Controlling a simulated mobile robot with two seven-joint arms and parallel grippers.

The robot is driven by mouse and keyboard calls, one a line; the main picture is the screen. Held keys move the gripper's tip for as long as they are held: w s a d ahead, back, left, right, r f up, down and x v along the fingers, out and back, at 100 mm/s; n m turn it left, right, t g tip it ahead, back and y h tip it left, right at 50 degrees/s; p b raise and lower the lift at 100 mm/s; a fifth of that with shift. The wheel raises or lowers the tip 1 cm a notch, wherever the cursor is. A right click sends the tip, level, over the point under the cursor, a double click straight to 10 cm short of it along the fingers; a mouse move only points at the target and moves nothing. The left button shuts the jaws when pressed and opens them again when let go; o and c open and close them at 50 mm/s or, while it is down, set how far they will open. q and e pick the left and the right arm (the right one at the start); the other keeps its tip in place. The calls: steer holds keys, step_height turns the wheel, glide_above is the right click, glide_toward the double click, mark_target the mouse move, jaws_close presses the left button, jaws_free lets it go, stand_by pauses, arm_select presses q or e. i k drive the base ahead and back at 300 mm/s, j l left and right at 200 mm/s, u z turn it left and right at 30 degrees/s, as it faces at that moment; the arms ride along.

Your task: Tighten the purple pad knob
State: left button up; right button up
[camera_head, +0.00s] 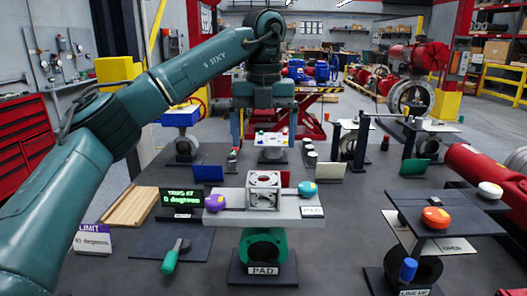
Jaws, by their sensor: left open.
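The purple pad knob (215,203) sits at the left end of a light grey bar (235,215) on the green valve body (263,247), whose base is labelled PAD. A display (182,197) left of the knob appears to read 0 degrees. My right gripper is not in view.
A green-handled tool (171,257) lies at the front left, near a LIMIT sign (92,240) and a wooden tray (130,207). At right stands a dark platform (460,202) with an orange knob (435,217). A red cylinder (485,172) lies at the right edge.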

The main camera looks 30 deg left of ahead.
mark_target(215, 203)
steer(key=k, duration=1)
